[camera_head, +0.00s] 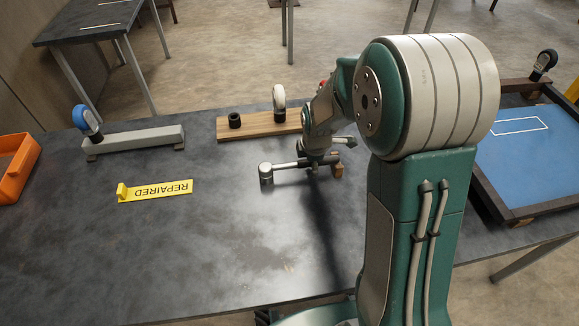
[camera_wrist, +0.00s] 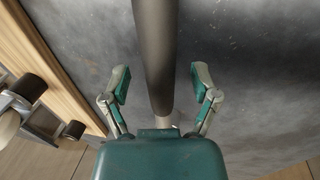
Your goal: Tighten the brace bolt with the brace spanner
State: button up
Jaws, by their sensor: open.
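A spanner-like tool (camera_head: 285,165) lies across the table in the head view, with a short metal cylinder at its left end and a dark grip to the right; I take it for the brace spanner. My gripper (camera_head: 316,164) is low over its grip. In the wrist view the dark round handle (camera_wrist: 155,50) runs between the two fingers of my gripper (camera_wrist: 160,80), with a visible gap on each side. The gripper is open. I cannot pick out the brace bolt with certainty; my arm hides part of the wooden board (camera_head: 258,126) behind the tool.
The board carries a black knob (camera_head: 234,120) and a pale wheel (camera_head: 280,97). A grey bar (camera_head: 135,141) with a blue wheel (camera_head: 86,119), a yellow "REPAIRED" sign (camera_head: 155,191) and an orange bin (camera_head: 14,165) stand left. A blue tray (camera_head: 530,165) is right. The front table is clear.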

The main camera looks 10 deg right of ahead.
grip_shut()
jog(key=shift+r, duration=3.55)
jog(key=s+r, duration=1.2)
jog(key=s, duration=0.3)
jog(key=shift+s, duration=0.1)
